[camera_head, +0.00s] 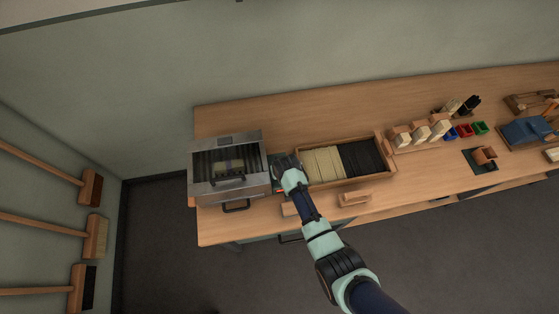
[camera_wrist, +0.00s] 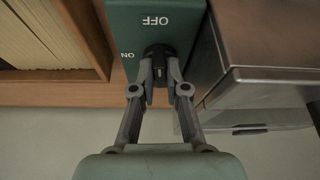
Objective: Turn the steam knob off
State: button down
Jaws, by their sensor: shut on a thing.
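The steam knob (camera_wrist: 157,50) is black and round, on a dark green control box (camera_wrist: 193,40) marked OFF and ON in the wrist view. The lettering reads upside down there, with ON to the left of the knob. My gripper (camera_wrist: 160,72) is shut on the knob, its fingertips covering part of it. Which mark the knob points to cannot be told. In the head view my gripper (camera_head: 286,166) is at the right side of the metal steam box (camera_head: 199,188), and hides the knob and most of the control box (camera_head: 278,187).
A wooden tray (camera_head: 386,157) of pale and black bristle bundles stands close on the right of my gripper. Wooden blocks (camera_head: 353,198) lie at the bench's front edge. Brush blocks (camera_head: 420,131) and coloured bins (camera_head: 465,130) are farther right. The bench (camera_head: 222,228) is bare at its front left.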

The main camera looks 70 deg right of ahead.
jog(key=shift+m+g, duration=0.3)
jog(key=shift+m, duration=0.3)
jog(key=c, duration=1.2)
grip_release()
